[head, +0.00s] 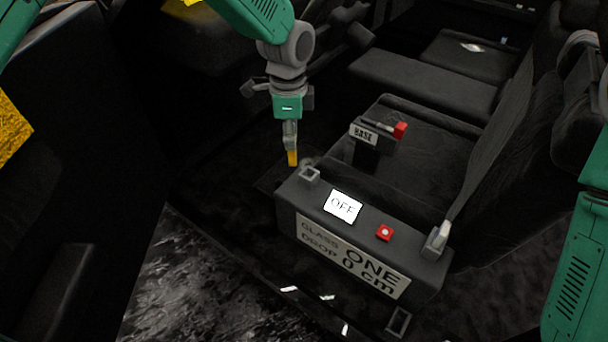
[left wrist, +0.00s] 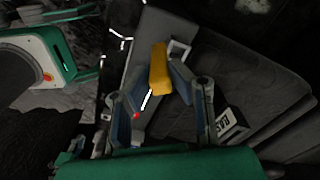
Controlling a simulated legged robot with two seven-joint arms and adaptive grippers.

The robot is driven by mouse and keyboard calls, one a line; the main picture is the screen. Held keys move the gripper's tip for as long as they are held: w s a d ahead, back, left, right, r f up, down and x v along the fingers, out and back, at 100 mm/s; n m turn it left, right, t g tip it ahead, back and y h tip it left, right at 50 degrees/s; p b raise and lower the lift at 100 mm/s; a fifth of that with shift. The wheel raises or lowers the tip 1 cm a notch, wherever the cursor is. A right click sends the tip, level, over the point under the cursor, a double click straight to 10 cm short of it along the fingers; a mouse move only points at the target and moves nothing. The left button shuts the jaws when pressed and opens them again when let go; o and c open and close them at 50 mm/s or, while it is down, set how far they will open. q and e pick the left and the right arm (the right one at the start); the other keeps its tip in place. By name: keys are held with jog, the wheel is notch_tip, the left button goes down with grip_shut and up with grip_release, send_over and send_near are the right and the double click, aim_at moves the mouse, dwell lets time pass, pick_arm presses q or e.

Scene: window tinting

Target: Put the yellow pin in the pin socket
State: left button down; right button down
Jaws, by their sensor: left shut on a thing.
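The yellow pin (head: 292,158) is held upright in my left gripper (head: 290,146), which is shut on it. The pin hangs just left of and behind a small grey square socket (head: 309,175) on the left end of the dark box (head: 415,265). It looks apart from the socket. In the left wrist view the pin (left wrist: 159,68) sits between the two fingers of my left gripper (left wrist: 158,85), and the square socket (left wrist: 181,48) shows just to its right. The socket looks empty. My right gripper is out of view; only part of that arm shows at the right edge.
The box carries a white OFF display (head: 343,206), a red button (head: 384,232), a "GLASS ONE DROP 0 cm" label (head: 352,258) and a grey lever (head: 437,239). A BASE block (head: 364,134) with a red-ended part stands behind. Dark car seats (head: 500,160) surround this.

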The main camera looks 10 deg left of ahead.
pick_arm(q)
jog(key=w+d+r+m+p, duration=0.1)
jog(key=w+d+m, duration=0.25)
jog(key=m, duration=0.25)
jog(key=shift+m, duration=0.3)
jog(key=shift+s+d+f+b, duration=0.1)
jog(key=shift+f+b, duration=0.6)
jog(key=shift+f, duration=1.75)
jog(key=shift+s+f+b, duration=0.1)
jog(key=shift+f+b, duration=0.6)
jog(key=shift+f, duration=1.7)
jog(key=c, duration=1.5)
grip_release()
jog(key=shift+o, duration=0.2)
jog(key=shift+r, duration=0.1)
